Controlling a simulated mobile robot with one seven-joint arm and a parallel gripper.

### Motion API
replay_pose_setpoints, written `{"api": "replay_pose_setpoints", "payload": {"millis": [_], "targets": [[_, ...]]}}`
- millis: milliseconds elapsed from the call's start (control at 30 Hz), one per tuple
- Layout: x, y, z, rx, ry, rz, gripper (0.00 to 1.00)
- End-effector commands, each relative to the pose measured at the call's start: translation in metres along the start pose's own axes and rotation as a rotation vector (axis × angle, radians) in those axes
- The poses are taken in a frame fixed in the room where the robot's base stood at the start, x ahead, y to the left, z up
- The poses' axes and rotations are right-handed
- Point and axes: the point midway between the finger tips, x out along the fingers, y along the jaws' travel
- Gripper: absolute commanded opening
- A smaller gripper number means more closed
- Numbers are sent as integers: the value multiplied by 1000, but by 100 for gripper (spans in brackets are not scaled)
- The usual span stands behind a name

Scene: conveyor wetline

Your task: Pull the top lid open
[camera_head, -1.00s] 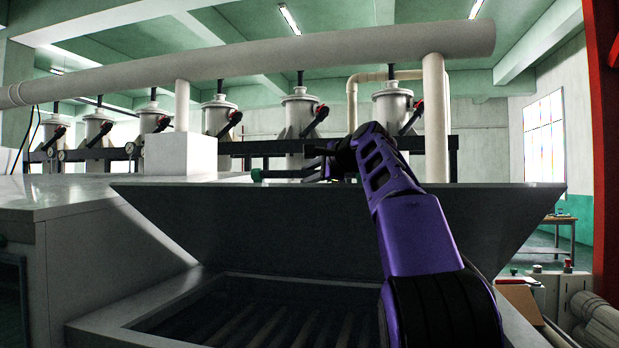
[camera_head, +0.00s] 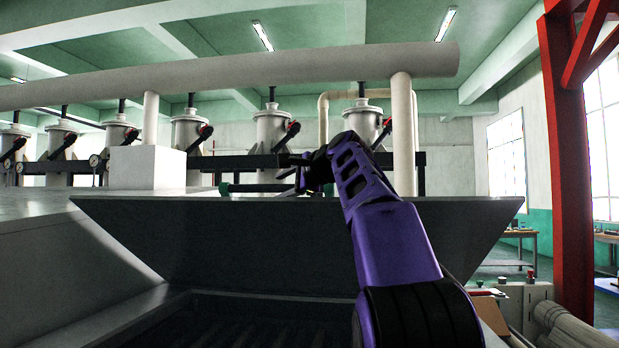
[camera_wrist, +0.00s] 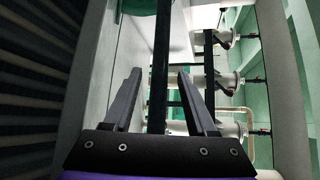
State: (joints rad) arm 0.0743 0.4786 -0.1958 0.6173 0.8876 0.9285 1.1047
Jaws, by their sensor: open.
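The top lid (camera_head: 290,240) is a wide dark grey panel standing raised and tilted above the machine's dark slatted opening (camera_head: 250,320). A dark bar with a green end (camera_head: 228,188), seemingly its handle, runs along its top edge. My gripper (camera_head: 293,165) is at this bar near the lid's upper edge, partly hidden by my purple arm. In the wrist view my gripper (camera_wrist: 159,75) is open, a finger on each side of the dark bar (camera_wrist: 160,50). I cannot tell whether the fingers touch it.
A thick pale pipe (camera_head: 230,75) crosses above the lid on upright posts. Several metal canisters with red-tipped levers stand behind. A red steel column (camera_head: 567,170) rises at the right, with boxes and rollers (camera_head: 565,325) low beside it.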

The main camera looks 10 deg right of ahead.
Motion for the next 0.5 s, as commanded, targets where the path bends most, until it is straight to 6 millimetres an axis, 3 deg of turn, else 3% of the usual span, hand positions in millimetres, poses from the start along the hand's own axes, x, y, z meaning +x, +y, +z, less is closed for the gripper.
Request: {"api": "replay_pose_setpoints", "payload": {"millis": [500], "targets": [[-121,0,0,-2,2,-3,57]]}}
